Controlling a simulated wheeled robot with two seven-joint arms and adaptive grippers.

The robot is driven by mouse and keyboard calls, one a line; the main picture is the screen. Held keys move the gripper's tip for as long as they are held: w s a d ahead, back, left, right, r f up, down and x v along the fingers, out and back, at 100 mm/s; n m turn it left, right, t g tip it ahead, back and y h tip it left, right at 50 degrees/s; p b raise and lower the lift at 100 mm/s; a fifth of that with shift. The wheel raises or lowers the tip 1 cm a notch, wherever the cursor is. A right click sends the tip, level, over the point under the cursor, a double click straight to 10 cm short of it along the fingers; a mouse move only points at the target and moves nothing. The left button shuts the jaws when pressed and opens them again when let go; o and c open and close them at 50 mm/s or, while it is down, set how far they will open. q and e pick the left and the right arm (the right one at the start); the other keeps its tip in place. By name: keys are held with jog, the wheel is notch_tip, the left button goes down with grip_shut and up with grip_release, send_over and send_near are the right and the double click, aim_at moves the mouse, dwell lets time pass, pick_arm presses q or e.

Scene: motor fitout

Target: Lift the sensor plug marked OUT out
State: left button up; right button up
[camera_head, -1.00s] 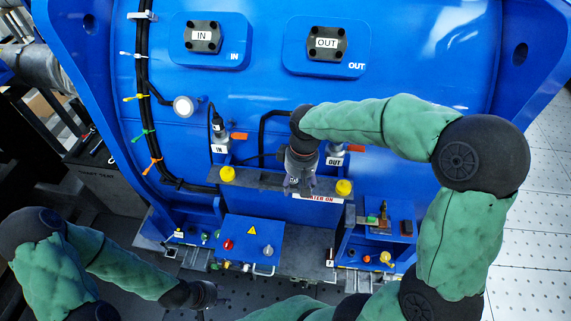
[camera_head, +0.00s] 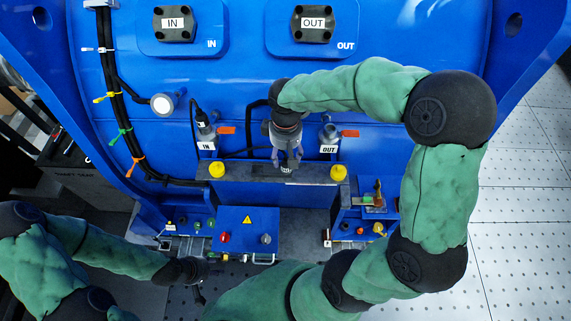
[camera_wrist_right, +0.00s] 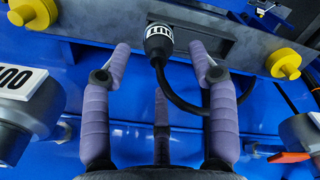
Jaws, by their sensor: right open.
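The sensor plug marked OUT (camera_wrist_right: 159,38) is a dark plug with a white ring label, upside down in the right wrist view, and a black cable. It is at the grey rail (camera_wrist_right: 215,42); whether it sits in a socket there is hidden. My right gripper (camera_wrist_right: 162,58) is open, its purple fingers on either side of the plug's line and apart from it. In the head view the right gripper (camera_head: 286,163) points down at the rail's middle, largely covering the plug. My left gripper (camera_head: 205,272) is low at the left, small and dark, its fingers unclear.
Yellow caps (camera_head: 217,169) (camera_head: 338,173) stand at both rail ends. The IN sensor (camera_head: 205,125) and the OUT-labelled port (camera_head: 329,135) stand behind, on the blue motor housing (camera_head: 240,80). A blue box with buttons (camera_head: 246,230) is in front of the rail.

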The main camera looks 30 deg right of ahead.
aim_at(286, 162)
notch_tip(286, 162, down, 4)
jog(key=shift+s+d+r, duration=0.1)
jog(key=shift+r, duration=0.05)
jog(key=shift+f, duration=0.4)
jog(key=c, duration=0.3)
grip_shut()
